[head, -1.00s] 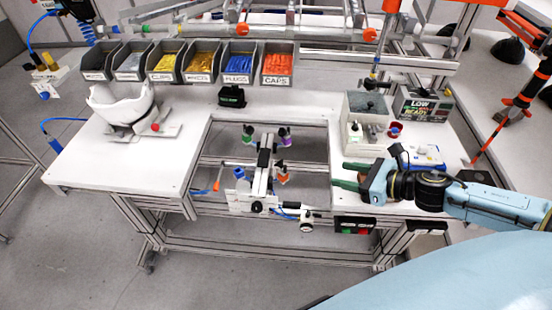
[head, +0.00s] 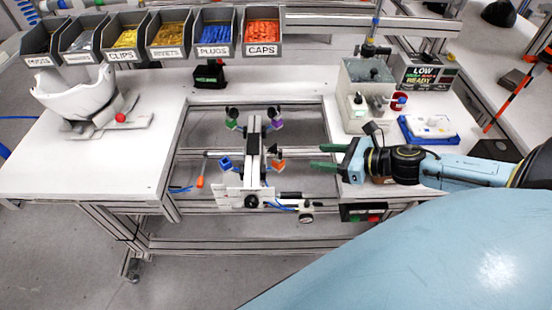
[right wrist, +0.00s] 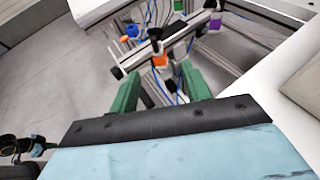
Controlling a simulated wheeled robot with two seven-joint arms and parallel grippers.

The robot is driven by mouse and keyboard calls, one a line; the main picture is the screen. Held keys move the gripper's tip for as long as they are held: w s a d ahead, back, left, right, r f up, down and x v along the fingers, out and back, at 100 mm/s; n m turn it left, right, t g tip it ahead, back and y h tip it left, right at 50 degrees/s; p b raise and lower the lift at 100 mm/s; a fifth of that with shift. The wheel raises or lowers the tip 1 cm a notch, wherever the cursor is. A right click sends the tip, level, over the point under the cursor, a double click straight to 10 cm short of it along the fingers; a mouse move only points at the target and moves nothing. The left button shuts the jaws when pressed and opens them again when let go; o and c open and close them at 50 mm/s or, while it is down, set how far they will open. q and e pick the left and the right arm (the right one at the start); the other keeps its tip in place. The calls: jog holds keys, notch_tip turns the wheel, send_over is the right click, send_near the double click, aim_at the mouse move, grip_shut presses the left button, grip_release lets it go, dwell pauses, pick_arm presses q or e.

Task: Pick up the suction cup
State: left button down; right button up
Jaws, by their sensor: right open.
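A fixture (head: 254,150) with a central rail stands in the table's opening. Its corners carry small coloured blocks: green (head: 231,124), purple (head: 277,124), blue (head: 225,163) and orange (head: 278,165). Dark cup-like parts sit by them, such as the one above the purple block (head: 273,113); these look like suction cups, but I cannot tell which one is meant. My right gripper (head: 322,157) is open and empty, its green fingers pointing left, just right of the orange block. In the right wrist view the orange block (right wrist: 160,61) with a dark part on top shows beyond the open fingers (right wrist: 160,84).
Labelled bins (head: 263,32) line the back left. A white helmet shell (head: 75,92) sits on the left table. A grey box (head: 367,80), a sign (head: 424,72) and a blue tray (head: 430,130) stand near my right arm. The fixture's frame rails lie close to the gripper.

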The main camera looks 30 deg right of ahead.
aim_at(280, 158)
jog(key=shift+s+a+p+x, duration=0.15)
jog(key=shift+p+x, duration=0.1)
jog(key=shift+x, duration=3.1)
jog(key=shift+s+a+p+x, duration=0.1)
jog(key=shift+a+p+x, duration=0.15)
jog(key=shift+x, duration=3.1)
jog(key=shift+f, duration=0.15)
grip_shut()
